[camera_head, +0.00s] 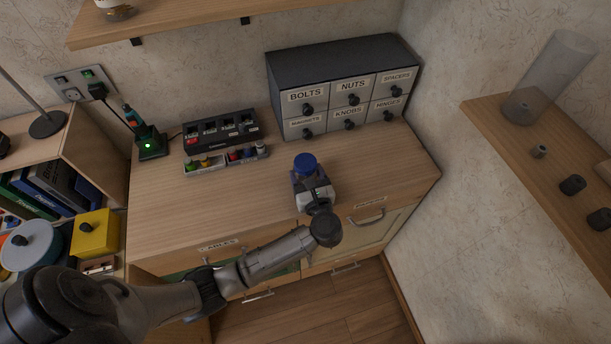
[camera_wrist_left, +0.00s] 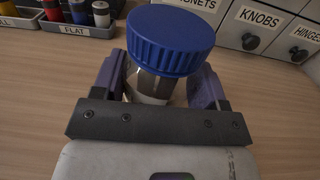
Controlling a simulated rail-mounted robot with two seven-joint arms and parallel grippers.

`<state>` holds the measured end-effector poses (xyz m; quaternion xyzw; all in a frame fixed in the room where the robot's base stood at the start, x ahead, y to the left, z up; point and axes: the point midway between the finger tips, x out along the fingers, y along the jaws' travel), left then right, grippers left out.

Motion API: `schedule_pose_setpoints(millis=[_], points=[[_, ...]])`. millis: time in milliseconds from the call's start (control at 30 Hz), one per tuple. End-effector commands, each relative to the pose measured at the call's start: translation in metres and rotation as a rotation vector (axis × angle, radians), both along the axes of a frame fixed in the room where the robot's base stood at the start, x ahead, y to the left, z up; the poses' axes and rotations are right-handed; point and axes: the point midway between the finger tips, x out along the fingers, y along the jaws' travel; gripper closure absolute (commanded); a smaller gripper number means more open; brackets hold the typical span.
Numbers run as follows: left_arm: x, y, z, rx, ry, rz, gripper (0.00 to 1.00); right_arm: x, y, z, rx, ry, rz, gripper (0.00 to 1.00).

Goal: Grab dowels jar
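The jar has a blue ribbed screw lid (camera_head: 305,163) and a clear body with something brown and pale inside. In the left wrist view the jar (camera_wrist_left: 171,45) stands between my left gripper's two purple fingers, its lid leaning slightly to the right. My left gripper (camera_head: 308,188) reaches the jar from the front, low over the desktop, with one finger on each side. The left wrist view shows the fingers (camera_wrist_left: 156,85) close beside the jar body. I cannot tell whether they press on it. My right gripper is not in view.
A drawer cabinet (camera_head: 345,88) labelled bolts, nuts and more stands behind the jar. A tray of coloured bits (camera_head: 226,158) and a black labelled box (camera_head: 220,130) are back left. The desktop (camera_head: 220,210) is clear around the jar. A wall shelf (camera_head: 545,165) is at right.

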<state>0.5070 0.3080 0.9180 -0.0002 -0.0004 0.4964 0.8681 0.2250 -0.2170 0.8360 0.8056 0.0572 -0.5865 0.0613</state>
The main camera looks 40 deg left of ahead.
Motion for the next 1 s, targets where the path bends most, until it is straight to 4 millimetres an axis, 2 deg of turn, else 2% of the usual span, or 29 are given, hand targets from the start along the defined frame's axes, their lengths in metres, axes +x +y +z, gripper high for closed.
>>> schedule_pose_setpoints(millis=[33, 300, 667, 1000], points=[[0.0, 0.0, 0.0, 0.0, 0.0, 0.0, 0.41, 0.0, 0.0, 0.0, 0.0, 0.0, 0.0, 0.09], [0.0, 0.0, 0.001, 0.0, -0.001, 0.0, 0.64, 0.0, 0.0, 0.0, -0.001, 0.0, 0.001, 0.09], [0.0, 0.0, 0.006, -0.002, -0.003, 0.0, 0.64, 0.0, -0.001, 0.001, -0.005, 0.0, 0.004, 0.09], [0.0, 0.0, 0.038, -0.002, -0.003, 0.001, 0.64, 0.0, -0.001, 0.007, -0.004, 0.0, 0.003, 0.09]])
